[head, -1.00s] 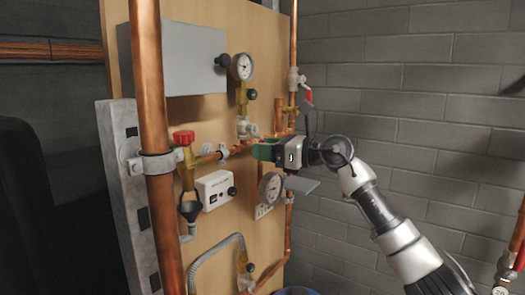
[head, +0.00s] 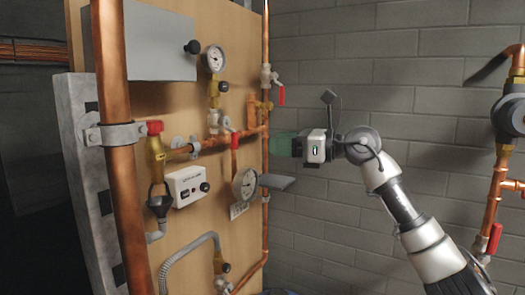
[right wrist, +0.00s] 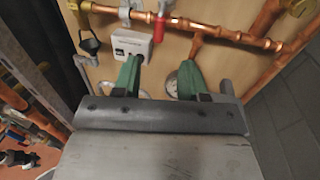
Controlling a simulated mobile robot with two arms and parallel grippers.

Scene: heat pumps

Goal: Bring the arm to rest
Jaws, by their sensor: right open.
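My right arm comes in from the lower right in the head view. Its gripper (head: 283,146) has green fingers and is held in the air in front of the wall, just right of the board's pipework. In the right wrist view the two green fingers of the gripper (right wrist: 158,65) are apart with nothing between them. They point toward the board (right wrist: 178,48). My left gripper is in neither view.
The wooden board (head: 185,110) carries copper pipes, gauges (head: 214,59), a grey box (head: 150,45) and a white control box (head: 187,185). More pipes with a red-handled valve (head: 494,238) stand at the right. The block wall (head: 365,90) is bare between.

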